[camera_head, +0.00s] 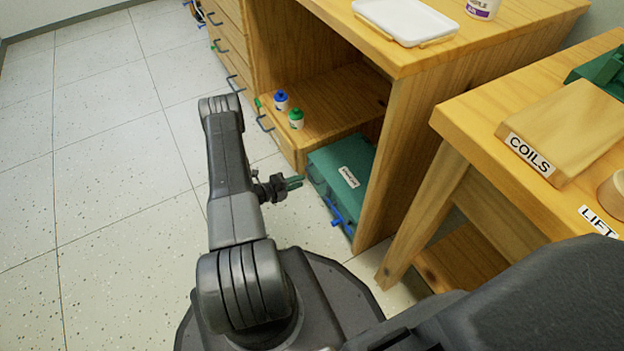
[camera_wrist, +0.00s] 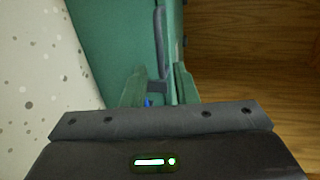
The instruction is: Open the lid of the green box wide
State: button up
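The green box (camera_head: 333,158) sits in the bottom opening of the wooden cabinet, with its lid closed and a white label on top. A dark handle (camera_wrist: 161,45) stands out from the box in the wrist view. My gripper (camera_head: 294,182) is beside the box's front, close to the handle. In the wrist view my gripper (camera_wrist: 158,88) has its two green fingers apart, with the handle's near end between or just beyond their tips. I cannot tell whether the fingers touch it. Blue parts (camera_head: 338,214) show low on the box's front.
A blue-capped bottle (camera_head: 281,101) and a green-capped bottle (camera_head: 296,119) stand on the shelf above the box. A wooden table (camera_head: 470,120) with a COILS block (camera_head: 570,125) is at the right. The tiled floor (camera_head: 100,190) at the left is clear.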

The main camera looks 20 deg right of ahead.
aim_at(312, 177)
jog(key=b+x, duration=0.1)
jog(key=x, duration=0.5)
jog(key=shift+d, duration=0.2)
grip_shut()
